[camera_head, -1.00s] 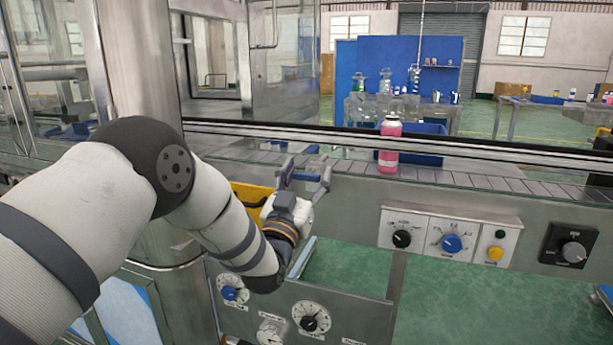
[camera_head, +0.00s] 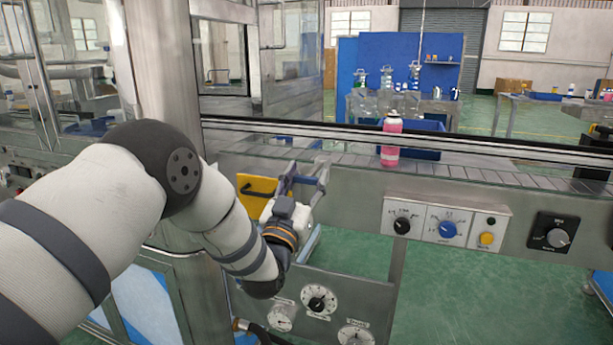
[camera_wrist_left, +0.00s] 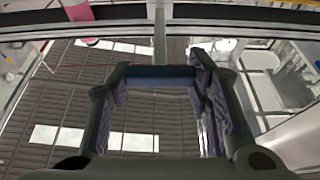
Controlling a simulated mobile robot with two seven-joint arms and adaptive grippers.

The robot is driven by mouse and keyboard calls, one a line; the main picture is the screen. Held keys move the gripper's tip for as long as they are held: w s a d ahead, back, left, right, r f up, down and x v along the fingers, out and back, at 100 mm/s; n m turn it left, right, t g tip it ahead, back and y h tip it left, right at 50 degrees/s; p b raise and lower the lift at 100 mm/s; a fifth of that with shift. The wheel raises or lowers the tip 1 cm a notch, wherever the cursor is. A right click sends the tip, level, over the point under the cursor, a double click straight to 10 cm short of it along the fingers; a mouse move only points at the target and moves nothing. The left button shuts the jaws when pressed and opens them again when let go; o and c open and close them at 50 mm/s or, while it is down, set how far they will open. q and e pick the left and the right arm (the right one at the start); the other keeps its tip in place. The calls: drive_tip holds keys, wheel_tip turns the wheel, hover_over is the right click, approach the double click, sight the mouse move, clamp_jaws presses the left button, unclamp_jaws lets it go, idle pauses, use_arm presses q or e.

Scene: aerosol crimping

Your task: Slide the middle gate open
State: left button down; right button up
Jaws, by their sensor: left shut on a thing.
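My left gripper (camera_head: 302,180) reaches in from the left to the front of the conveyor line. Its fingers are shut on a blue bar, which spans the gap between them in the left wrist view (camera_wrist_left: 161,77). In the head view the bar is small and partly hidden by the fingers. Just left of the fingers is a yellow plate (camera_head: 256,199) with a black handle, partly covered by my left arm. I cannot tell for certain which of these parts is the middle gate. My right gripper is not in view.
A pink can (camera_head: 390,155) stands on the conveyor (camera_head: 465,173) behind and right of the gripper. A panel with knobs and a yellow button (camera_head: 445,226) is to the right. Dials (camera_head: 318,298) lie below the gripper. A thick metal column (camera_head: 165,75) stands at the left.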

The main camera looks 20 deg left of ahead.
use_arm(q)
drive_tip(key=c, duration=0.8)
unclamp_jaws()
drive_tip(key=v, duration=1.2)
drive_tip(key=shift+f, duration=0.15)
